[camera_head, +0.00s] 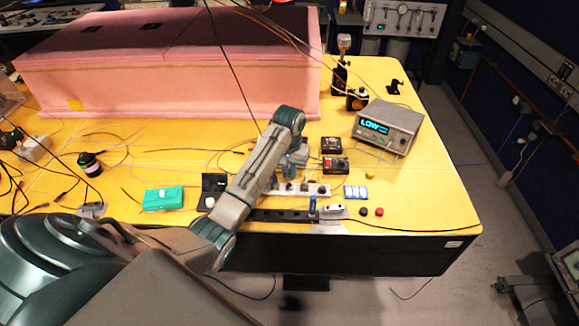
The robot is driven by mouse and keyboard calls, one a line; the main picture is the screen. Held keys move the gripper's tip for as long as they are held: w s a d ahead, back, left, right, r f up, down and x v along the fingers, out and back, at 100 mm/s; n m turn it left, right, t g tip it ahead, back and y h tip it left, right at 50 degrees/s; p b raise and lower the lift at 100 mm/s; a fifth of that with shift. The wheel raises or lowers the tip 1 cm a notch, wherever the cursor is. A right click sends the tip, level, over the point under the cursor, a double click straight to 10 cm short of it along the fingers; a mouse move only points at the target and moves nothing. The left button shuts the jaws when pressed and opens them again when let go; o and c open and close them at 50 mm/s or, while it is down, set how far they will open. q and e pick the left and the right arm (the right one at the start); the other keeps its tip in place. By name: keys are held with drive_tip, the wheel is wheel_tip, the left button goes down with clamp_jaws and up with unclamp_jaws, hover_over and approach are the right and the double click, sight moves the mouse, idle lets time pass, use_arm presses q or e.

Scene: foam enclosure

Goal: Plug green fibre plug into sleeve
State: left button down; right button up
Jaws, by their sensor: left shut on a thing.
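My left gripper (291,172) hangs pointing down from my arm, over the far edge of a pale strip with small dark fittings (317,189). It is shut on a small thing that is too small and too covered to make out. I cannot pick out the green fibre plug for certain. The sleeve cannot be told apart from the small fittings on the strip. My forearm crosses in front of the strip's left part and hides it. My right gripper is not in view.
A dark rail with a blue upright piece (312,205) runs along the table's front edge. Two small black boxes (335,166) and a meter reading LOW (388,127) stand to the right. A teal box (163,199) lies left. A pink foam enclosure (170,65) fills the back. Thin fibres cross the yellow table.

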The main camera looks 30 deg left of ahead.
use_arm(q)
drive_tip(key=shift+f, duration=0.5)
idle(0.5)
drive_tip(key=shift+f+b, duration=0.3)
drive_tip(key=shift+f, duration=0.55)
drive_tip(key=c, duration=1.4)
unclamp_jaws()
drive_tip(key=shift+o, duration=0.2)
